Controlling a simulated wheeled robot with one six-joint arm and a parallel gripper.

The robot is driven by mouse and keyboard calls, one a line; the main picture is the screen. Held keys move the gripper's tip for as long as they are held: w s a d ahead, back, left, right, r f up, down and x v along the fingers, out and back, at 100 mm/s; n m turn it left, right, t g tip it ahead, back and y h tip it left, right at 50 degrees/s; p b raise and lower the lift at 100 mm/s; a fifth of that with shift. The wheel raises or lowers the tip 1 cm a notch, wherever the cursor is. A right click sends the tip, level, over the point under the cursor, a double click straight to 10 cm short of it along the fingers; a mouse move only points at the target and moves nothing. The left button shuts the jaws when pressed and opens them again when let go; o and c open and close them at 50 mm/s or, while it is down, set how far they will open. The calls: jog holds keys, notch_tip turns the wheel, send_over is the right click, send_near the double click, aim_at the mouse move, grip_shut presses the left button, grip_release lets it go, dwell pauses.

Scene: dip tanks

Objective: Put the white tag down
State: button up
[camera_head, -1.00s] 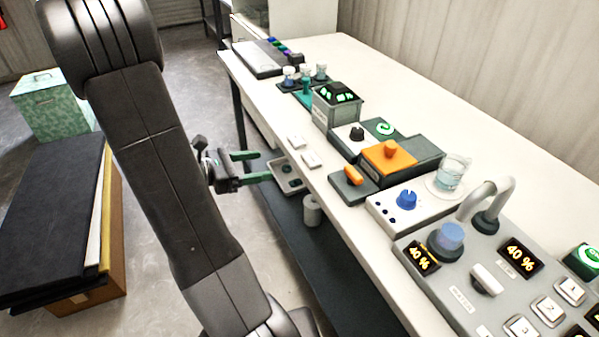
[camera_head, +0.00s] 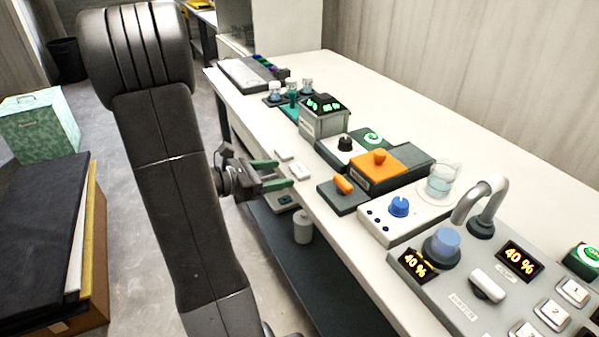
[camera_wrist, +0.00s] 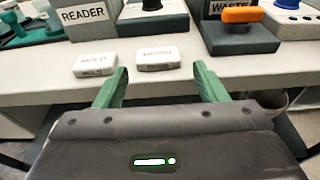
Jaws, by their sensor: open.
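Two small white tags lie flat on the near edge of the white bench. In the wrist view one tag (camera_wrist: 95,64) is at the left and the other tag (camera_wrist: 159,59) is near the middle, both with printing too blurred to read. They also show in the head view, one farther (camera_head: 284,154) and one nearer (camera_head: 300,172). My gripper (camera_wrist: 160,82) is open, its green fingers apart with nothing between them. In the head view my gripper (camera_head: 285,173) is at the bench edge, close to the tags. The middle tag is just beyond the fingertips.
Behind the tags stand a box labelled READER (camera_wrist: 88,16) and a dark block with an orange handle (camera_head: 343,184). An orange-topped unit (camera_head: 380,168), a beaker (camera_head: 443,179) and a control panel (camera_head: 470,275) are to the right. A lower shelf (camera_head: 320,275) holds a white container (camera_head: 303,227).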

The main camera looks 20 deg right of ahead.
aim_at(299, 169)
jog(key=shift+x, duration=2.75)
jog(key=shift+w, duration=0.15)
jog(key=shift+c, duration=0.3)
jog(key=c, duration=0.7)
jog(key=shift+r, duration=0.1)
jog(key=shift+c, duration=0.2)
